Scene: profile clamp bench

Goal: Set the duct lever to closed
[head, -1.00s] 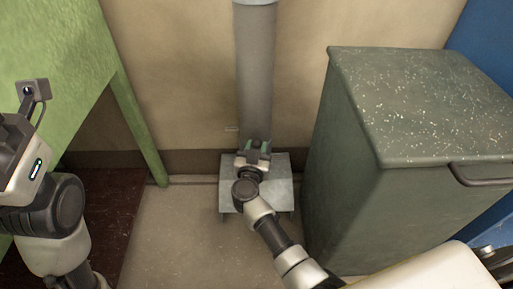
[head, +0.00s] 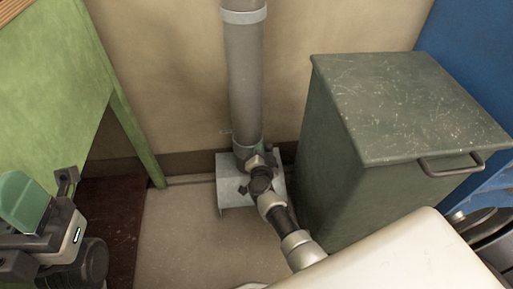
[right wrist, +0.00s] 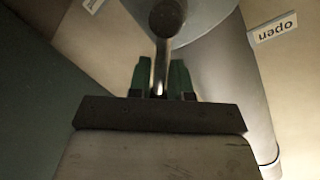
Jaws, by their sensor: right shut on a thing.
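The grey duct (head: 245,80) rises upright against the wall from a metal base box (head: 230,188). My right gripper (head: 257,152) is low at the front right of the duct. In the right wrist view its green fingers (right wrist: 160,82) are shut on the thin metal lever (right wrist: 160,62), with a dark round knob or hub beyond. An "open" label (right wrist: 274,27) shows upside down to the right of the lever; another label (right wrist: 92,5) at upper left is cut off and unreadable. My left gripper (head: 22,203), with a green finger, is at the left edge, away from the duct; its opening is unclear.
A dark green lidded bin (head: 395,110) with a metal handle stands close to the right of the duct. A green table (head: 50,90) with a leg stands at the left. The floor (head: 180,235) between the table and the duct is clear.

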